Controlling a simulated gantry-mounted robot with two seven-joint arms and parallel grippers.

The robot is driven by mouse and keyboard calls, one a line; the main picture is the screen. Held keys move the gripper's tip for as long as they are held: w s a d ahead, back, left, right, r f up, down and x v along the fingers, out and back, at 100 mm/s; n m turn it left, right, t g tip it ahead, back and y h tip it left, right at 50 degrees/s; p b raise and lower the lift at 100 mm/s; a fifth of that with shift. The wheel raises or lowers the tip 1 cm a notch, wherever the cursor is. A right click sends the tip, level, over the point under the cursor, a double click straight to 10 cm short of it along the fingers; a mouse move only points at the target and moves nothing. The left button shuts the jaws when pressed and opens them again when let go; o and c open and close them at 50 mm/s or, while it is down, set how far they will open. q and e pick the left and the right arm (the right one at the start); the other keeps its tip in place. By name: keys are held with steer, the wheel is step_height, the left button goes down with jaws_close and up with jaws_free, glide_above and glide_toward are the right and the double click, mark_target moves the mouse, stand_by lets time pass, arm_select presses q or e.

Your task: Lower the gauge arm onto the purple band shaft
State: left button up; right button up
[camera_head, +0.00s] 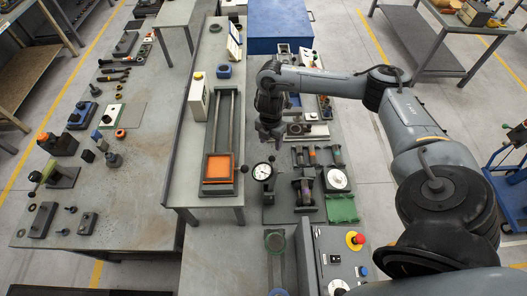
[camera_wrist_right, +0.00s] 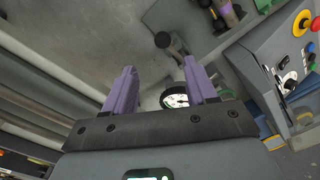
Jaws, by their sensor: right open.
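The round dial gauge (camera_head: 262,171), white-faced with a dark rim, stands left of the shaft fixture. It also shows in the right wrist view (camera_wrist_right: 175,98), just beyond my fingers. A short arm with a dark knob (camera_wrist_right: 163,40) shows above it there. A shaft with purple-toned parts (camera_head: 304,190) lies across dark supports right of the gauge; part of it shows at the top edge of the right wrist view (camera_wrist_right: 228,14). My right gripper (camera_head: 270,134) is open and empty, behind and above the gauge; its purple fingers (camera_wrist_right: 162,82) stand apart. My left gripper is out of view.
An orange-floored tray (camera_head: 218,168) on a raised rail bench is left of the gauge. A white dial (camera_head: 337,178) and green block (camera_head: 342,208) are right of the shaft. A control box with a red button (camera_head: 355,239) stands in front.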

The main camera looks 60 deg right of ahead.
mark_target(272, 157)
steer(key=f+b, duration=0.1)
steer(key=f, duration=0.1)
steer(key=f+b, duration=0.1)
steer(key=f, duration=0.2)
steer(key=s+f+b, duration=0.1)
steer(key=f, duration=0.2)
steer(key=shift+f, duration=1.25)
jaws_close()
